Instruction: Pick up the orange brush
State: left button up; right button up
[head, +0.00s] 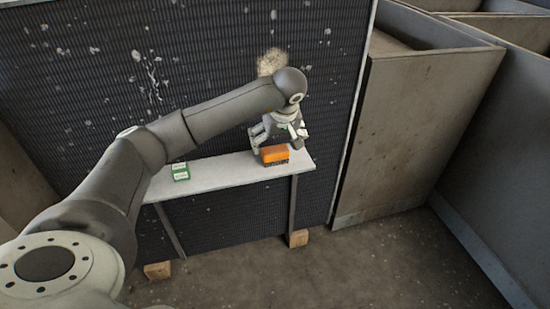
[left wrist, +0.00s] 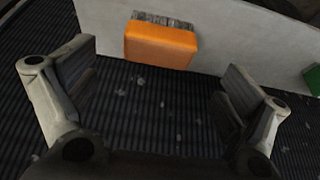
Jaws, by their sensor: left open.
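The orange brush (head: 275,154) lies on a narrow pale shelf (head: 228,175), near its right end. It is a block with an orange body and dark bristles along one side. My left gripper (head: 279,137) is just behind and above the brush in the head view. In the left wrist view the brush (left wrist: 160,45) shows beyond the open jaws, between their lines but not in their grasp. My left gripper (left wrist: 160,88) is open and empty there. My right gripper is in no view.
Small green-and-white boxes (head: 180,172) stand on the shelf left of the brush. A dark ribbed panel (head: 200,70) with pale splotches rises behind the shelf. Wooden blocks (head: 299,238) lie under the shelf legs. Large brown bins (head: 420,130) stand at the right.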

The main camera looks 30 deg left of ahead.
aim_at(275, 150)
pick_arm(q)
jog(key=shift+b+x, duration=0.6)
jog(key=shift+x, duration=2.4)
jog(key=shift+d, duration=0.2)
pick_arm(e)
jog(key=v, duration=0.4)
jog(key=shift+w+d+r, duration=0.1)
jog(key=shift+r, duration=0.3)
pick_arm(q)
jog(key=c, duration=1.2)
